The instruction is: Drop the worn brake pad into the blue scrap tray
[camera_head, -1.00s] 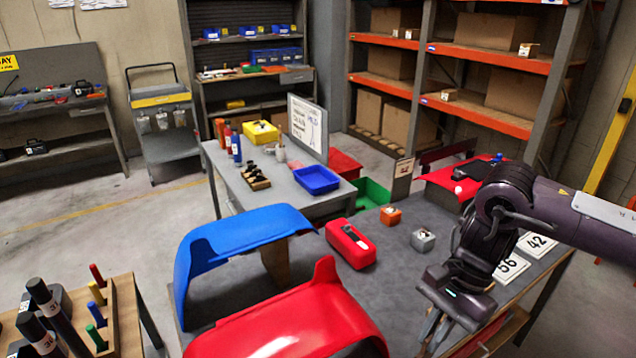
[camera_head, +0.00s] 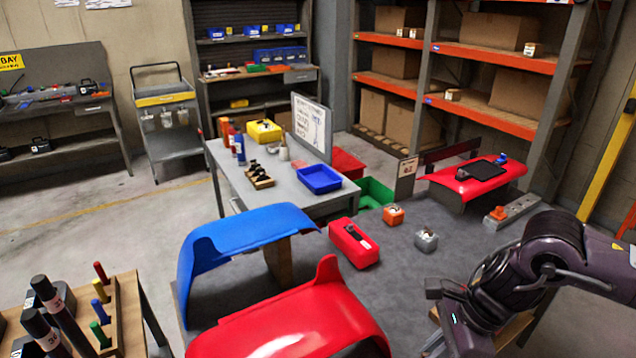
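The blue tray (camera_head: 320,180) lies on the grey table at the back, in front of a white board, and looks empty. I cannot make out the worn brake pad for certain. Small dark pieces (camera_head: 260,176) sit in a wooden holder left of the tray, too small to identify. A dark item (camera_head: 356,232) lies on top of a red box on the near table. My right gripper (camera_head: 432,344) is low at the bottom right, well away from the tray; its fingers are cut off by the frame edge. My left gripper is out of view.
Blue (camera_head: 245,232) and red (camera_head: 290,325) curved body panels stand on the near table. Small orange (camera_head: 393,215) and grey (camera_head: 426,239) boxes sit right of the red box (camera_head: 354,248). A red panel (camera_head: 470,184) is farther back. A wooden rack (camera_head: 125,300) stands bottom left.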

